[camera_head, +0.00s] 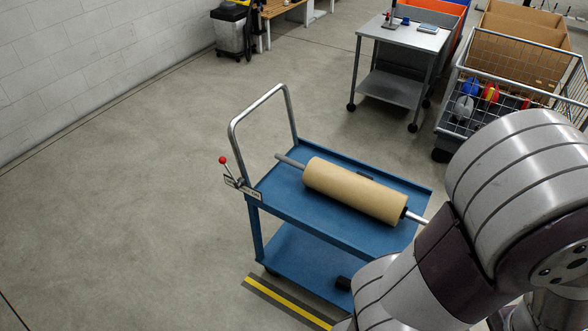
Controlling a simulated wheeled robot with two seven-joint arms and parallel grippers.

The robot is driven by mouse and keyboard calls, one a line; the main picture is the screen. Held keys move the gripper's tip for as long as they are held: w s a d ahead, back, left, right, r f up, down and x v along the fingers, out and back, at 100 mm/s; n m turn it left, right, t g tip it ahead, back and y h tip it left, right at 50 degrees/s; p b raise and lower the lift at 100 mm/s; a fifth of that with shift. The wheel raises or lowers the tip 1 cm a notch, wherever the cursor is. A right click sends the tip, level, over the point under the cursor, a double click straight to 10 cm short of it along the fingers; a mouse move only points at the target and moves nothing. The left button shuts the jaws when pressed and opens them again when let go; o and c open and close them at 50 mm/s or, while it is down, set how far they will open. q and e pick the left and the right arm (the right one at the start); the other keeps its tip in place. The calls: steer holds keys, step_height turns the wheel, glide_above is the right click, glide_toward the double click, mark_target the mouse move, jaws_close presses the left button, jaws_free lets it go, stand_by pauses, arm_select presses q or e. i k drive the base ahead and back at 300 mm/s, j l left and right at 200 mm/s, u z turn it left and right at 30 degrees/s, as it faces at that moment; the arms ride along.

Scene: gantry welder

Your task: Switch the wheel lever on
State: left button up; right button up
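The wheel lever (231,172) is a thin rod with a red ball knob, mounted at the left end of a blue cart, below its handle. It leans up and to the left over a small labelled plate (243,187), too small to read. The blue cart (279,198) has a top tray, a lower shelf and a bent metal push handle (233,128). One of my arms fills the lower right and covers the cart's right end. Neither of my grippers shows.
A tan roll (354,190) on a metal shaft lies on the cart's top tray. A grey table (405,36) and a wire basket cart (505,75) stand at the back right. A yellow floor stripe (288,301) lies before the cart. The floor to the left is clear.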

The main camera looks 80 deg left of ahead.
mark_target(229, 170)
steer(key=u, duration=3.35)
steer(key=i+j+z, duration=0.15)
steer(key=z, duration=0.35)
steer(key=i+j+z, duration=0.1)
steer(key=j+z, duration=0.2)
steer(key=z, duration=0.2)
steer(key=i+j+z, duration=0.1)
steer(key=j+z, duration=0.2)
steer(key=z, duration=0.2)
steer(key=j+z, duration=0.15)
steer(key=j, duration=0.6)
steer(key=j+z, duration=0.15)
steer(key=j, duration=0.6)
steer(key=j+z, duration=0.15)
steer(key=j, duration=0.6)
steer(key=j+z, duration=0.15)
steer(key=j, duration=0.55)
steer(key=k+j+z, duration=0.15)
steer(key=j, duration=0.6)
steer(key=k+j, duration=0.1)
steer(key=j, duration=0.4)
steer(key=k+j, duration=0.1)
steer(key=j, duration=0.4)
